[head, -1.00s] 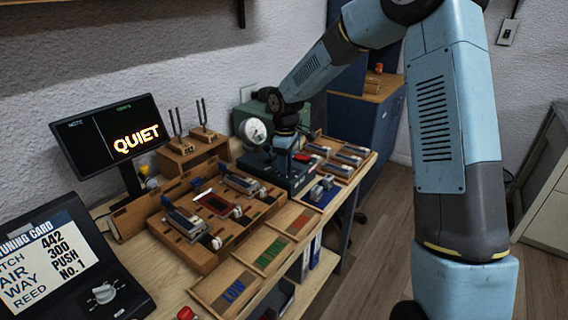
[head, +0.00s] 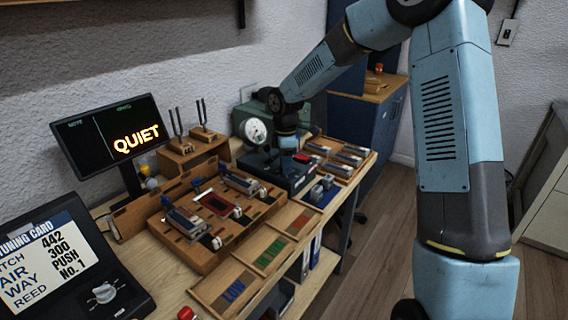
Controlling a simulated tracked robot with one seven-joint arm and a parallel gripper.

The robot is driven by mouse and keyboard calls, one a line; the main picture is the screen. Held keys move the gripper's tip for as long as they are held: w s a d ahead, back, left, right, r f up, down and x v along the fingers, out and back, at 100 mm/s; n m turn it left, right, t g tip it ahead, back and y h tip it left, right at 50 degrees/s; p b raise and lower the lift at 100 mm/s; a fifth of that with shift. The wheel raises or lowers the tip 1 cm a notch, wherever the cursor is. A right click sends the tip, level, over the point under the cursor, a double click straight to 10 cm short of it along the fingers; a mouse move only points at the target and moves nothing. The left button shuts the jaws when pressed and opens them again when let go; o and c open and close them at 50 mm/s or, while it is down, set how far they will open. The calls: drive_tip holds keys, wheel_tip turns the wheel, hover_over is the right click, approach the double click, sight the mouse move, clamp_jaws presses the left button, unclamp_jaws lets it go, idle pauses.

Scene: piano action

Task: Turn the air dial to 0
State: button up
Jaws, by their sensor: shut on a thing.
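The dark air unit (head: 297,177) stands at the back of the bench, with a round white pressure gauge (head: 255,131) at its left rear. My gripper (head: 286,152) points down over the top of this unit, right of the gauge. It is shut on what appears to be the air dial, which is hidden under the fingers. The dial's markings and pointer cannot be read. The gauge needle is too small to read. The tuning card (head: 45,258) at the left shows 442, 300, PUSH and No. 1.
A monitor (head: 108,137) reads QUIET. Tuning forks (head: 177,122) stand on wooden blocks behind a wooden rack (head: 162,226) of metal parts. Trays (head: 236,287) line the bench front. A red button (head: 302,158) is close to my gripper's right. Floor at right is clear.

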drive_tip(key=shift+w+d+r, duration=0.1)
drive_tip(key=shift+w+d, duration=0.05)
drive_tip(key=shift+w, duration=0.05)
drive_tip(key=o, duration=1)
drive_tip(key=shift+s, duration=0.1)
wheel_tip(320, 180, up, 14)
drive_tip(key=shift+f, duration=0.25)
